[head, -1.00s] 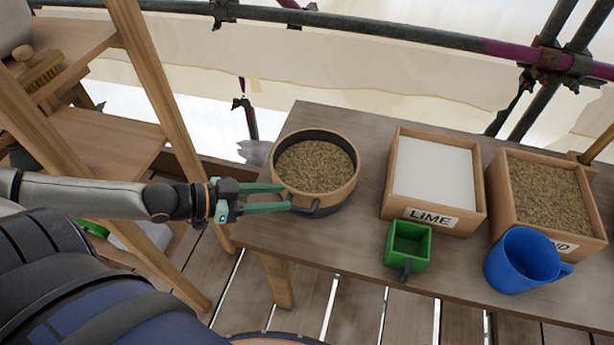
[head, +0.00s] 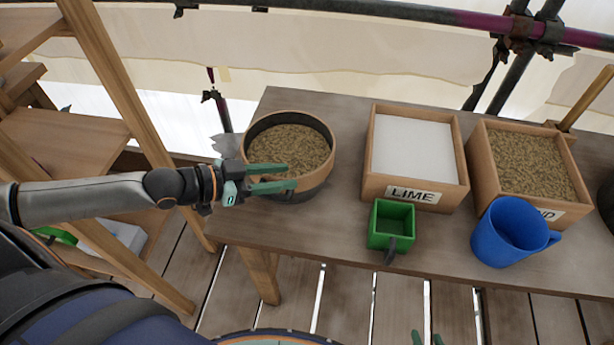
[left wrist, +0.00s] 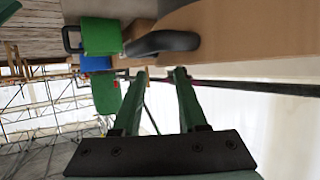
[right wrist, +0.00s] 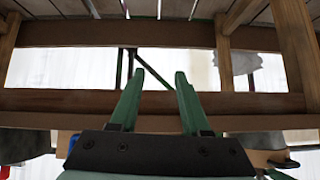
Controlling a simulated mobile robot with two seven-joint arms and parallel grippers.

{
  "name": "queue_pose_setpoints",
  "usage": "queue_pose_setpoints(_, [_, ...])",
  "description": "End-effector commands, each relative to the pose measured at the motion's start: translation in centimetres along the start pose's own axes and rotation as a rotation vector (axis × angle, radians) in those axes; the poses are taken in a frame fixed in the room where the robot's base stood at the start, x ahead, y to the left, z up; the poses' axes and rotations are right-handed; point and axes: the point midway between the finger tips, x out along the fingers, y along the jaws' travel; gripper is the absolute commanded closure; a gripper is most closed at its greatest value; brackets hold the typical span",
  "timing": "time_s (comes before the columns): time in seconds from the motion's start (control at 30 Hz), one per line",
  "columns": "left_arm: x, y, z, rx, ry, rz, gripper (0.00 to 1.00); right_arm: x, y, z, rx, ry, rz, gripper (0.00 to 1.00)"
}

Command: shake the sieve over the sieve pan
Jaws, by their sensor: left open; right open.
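The sieve (head: 327,162), a round wooden-rimmed vessel, holds brown sand and sits over the dark sieve pan (head: 310,191) at the left of the table. My left gripper (head: 279,178) is open across the sieve's front left side in the head view. In the left wrist view, the sieve's dark handle (left wrist: 165,43) lies just beyond the open fingertips (left wrist: 162,74), not clasped. The gripper hides the handle in the head view. My right gripper (head: 428,339) shows only its fingertips at the bottom edge; it is open and empty in the right wrist view (right wrist: 160,76).
A lime box (head: 414,191), a sand box (head: 545,213), a green scoop (head: 391,240) and a blue mug (head: 508,235) stand on the table (head: 340,205) right of the sieve. A wooden ladder-like frame (head: 115,80) stands left. Scaffold tubes run behind.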

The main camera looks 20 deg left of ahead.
Motion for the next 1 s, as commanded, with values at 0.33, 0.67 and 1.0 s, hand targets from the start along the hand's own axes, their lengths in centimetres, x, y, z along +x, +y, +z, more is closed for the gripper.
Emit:
queue_pose_setpoints(0.33, [4.1,0.0,-0.1,0.000,0.005,0.001,0.58,0.8,-0.9,-0.7,-0.003,0.020,-0.021,0.53])
queue_pose_setpoints(0.67, [6.5,0.0,-0.1,0.000,0.000,0.001,0.58,1.1,-1.0,-0.8,-0.005,0.018,-0.024,0.53])
queue_pose_setpoints(1.0, [6.6,0.1,0.0,0.001,-0.001,0.002,0.62,1.1,-0.8,-0.8,-0.006,0.019,-0.022,0.53])
